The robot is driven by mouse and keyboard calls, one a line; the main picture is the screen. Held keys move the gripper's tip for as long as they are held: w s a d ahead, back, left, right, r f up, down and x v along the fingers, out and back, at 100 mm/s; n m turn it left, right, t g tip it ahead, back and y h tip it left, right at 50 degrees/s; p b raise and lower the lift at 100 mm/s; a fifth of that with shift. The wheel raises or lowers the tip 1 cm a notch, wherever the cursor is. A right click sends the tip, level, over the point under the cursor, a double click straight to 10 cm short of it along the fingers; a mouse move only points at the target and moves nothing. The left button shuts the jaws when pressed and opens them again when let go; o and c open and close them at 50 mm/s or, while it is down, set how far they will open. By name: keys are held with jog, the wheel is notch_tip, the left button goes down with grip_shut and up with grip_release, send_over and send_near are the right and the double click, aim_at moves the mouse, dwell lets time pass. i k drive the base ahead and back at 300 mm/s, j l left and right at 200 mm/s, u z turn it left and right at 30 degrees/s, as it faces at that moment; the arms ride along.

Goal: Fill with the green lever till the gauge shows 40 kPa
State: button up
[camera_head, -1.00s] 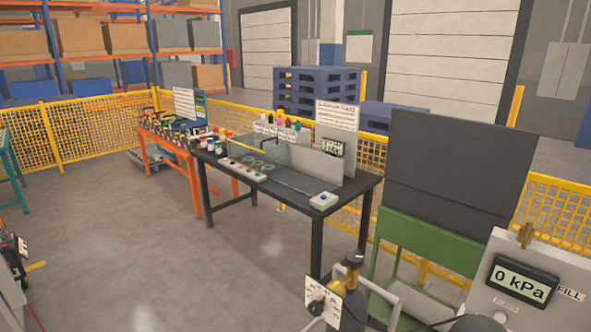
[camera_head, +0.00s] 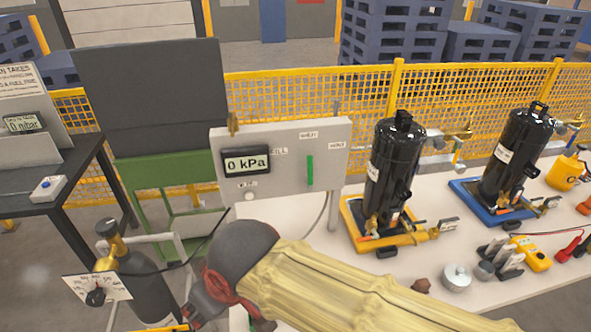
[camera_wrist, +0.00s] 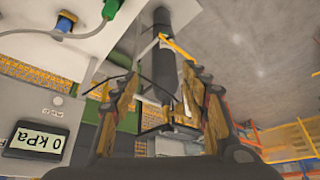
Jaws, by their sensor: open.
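The green lever (camera_head: 310,170) stands upright on the front of a light grey panel (camera_head: 335,150) in the head view. The gauge (camera_head: 246,162) is on the same panel to its left and reads 0 kPa. The gauge also shows upside down at the left of the wrist view (camera_wrist: 37,141). My arm crosses the bottom of the head view, its dark wrist below and left of the panel, apart from the lever. In the wrist view my gripper (camera_wrist: 165,88) is open, with nothing held between its fingers. I cannot make out the green lever there.
Black compressors (camera_head: 394,165) stand on the white table (camera_head: 285,210) right of the panel. Tools and small parts lie at the right front. A yellow mesh fence (camera_head: 290,100) runs behind.

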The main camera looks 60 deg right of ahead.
aim_at(309, 182)
jog(key=z, duration=1.7)
jog(key=k+l+z, duration=0.25)
jog(key=k+l, duration=0.05)
jog(key=l, duration=0.1)
